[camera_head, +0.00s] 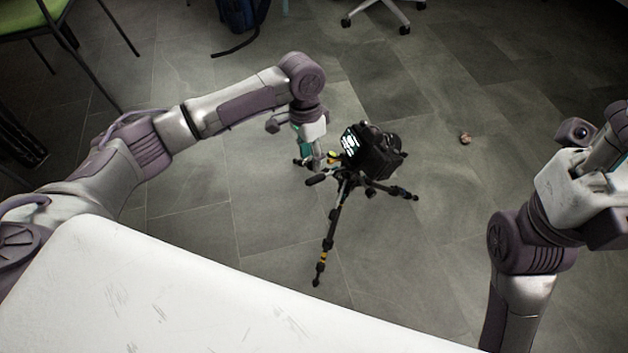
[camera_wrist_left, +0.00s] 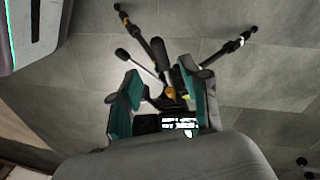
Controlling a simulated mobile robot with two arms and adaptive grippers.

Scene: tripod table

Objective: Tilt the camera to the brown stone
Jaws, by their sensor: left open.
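A black camera (camera_head: 378,152) with a lit rear screen sits on a small black tripod (camera_head: 331,235) standing on the floor. The brown stone (camera_head: 465,138) lies on the floor to the right of the camera. My left gripper (camera_head: 312,163) is at the left side of the tripod head. In the left wrist view, its teal fingers (camera_wrist_left: 166,103) are apart, with tripod head parts and the camera (camera_wrist_left: 180,124) showing between them. A handle (camera_wrist_left: 122,54) sticks out toward the upper left there. Whether the fingers touch anything is unclear. My right arm is at the right edge; its fingers are not visible.
A white surface (camera_head: 150,290) fills the lower left foreground. A green chair (camera_head: 35,18) is at the upper left, with a dark blue bag (camera_head: 240,18) and a wheeled chair base (camera_head: 385,15) at the back. The floor around the tripod and stone is clear.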

